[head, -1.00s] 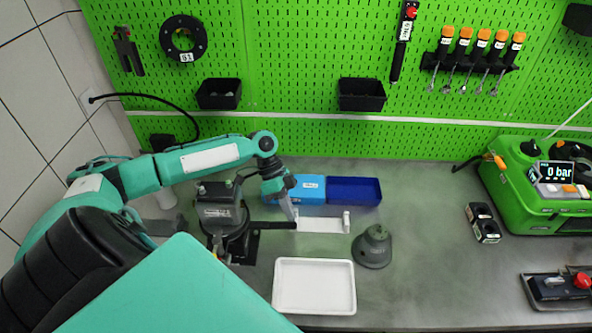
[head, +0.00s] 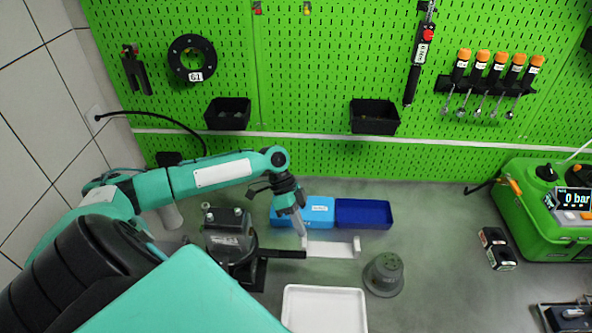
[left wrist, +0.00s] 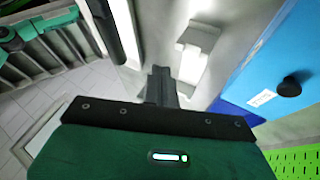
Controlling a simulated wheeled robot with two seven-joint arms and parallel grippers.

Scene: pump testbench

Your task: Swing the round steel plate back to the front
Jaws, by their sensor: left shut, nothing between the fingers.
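A dark grey vise-like unit (head: 228,236) stands at the left of the bench in the head view, on a dark base with a black bar (head: 285,254) reaching right. I cannot clearly make out a separate round steel plate; part of the unit's lower left is hidden by my arm. My left gripper (head: 302,230) is shut and empty, above the bar's right end and the left end of a white bracket (head: 332,249). In the left wrist view its dark fingers (left wrist: 160,85) are together, with the white bracket (left wrist: 195,52) beyond them. My right gripper is not in view.
A light blue bin (head: 313,211) and a dark blue bin (head: 364,214) stand behind the bracket. A grey round-based part (head: 384,276) and a white tray (head: 325,309) are in front. The green pump tester (head: 540,208) is at right.

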